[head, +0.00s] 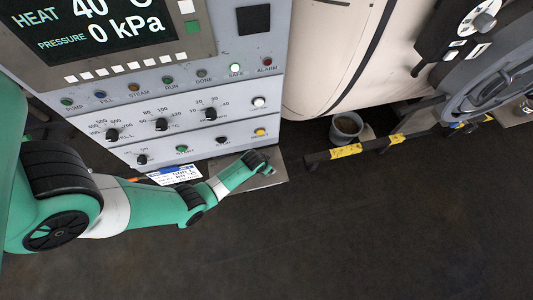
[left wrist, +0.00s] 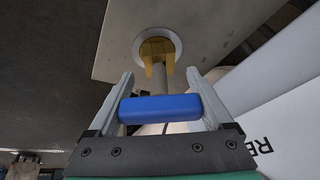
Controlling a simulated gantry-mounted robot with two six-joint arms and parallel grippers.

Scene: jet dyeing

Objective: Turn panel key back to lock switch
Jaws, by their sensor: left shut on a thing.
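In the left wrist view, a blue block-shaped key handle (left wrist: 160,108) sits between the two grey fingers of my left gripper (left wrist: 160,76), which is shut on it. A grey shaft runs from the handle to a yellow piece inside a pale round ring, the lock switch (left wrist: 172,41), set in a grey plate. In the head view my left gripper (head: 262,165) is low, near the panel's bottom right corner. The key and switch cannot be made out there. My right gripper is not in view.
The grey control panel (head: 190,130) has knobs, buttons and a screen reading HEAT 40 and PRESSURE 0 kPa. The SAFE lamp (head: 236,68) looks lit. A large cream vessel (head: 325,50), a grey bucket (head: 346,128) and a yellow-marked rail (head: 346,151) stand to the right. The floor in front is clear.

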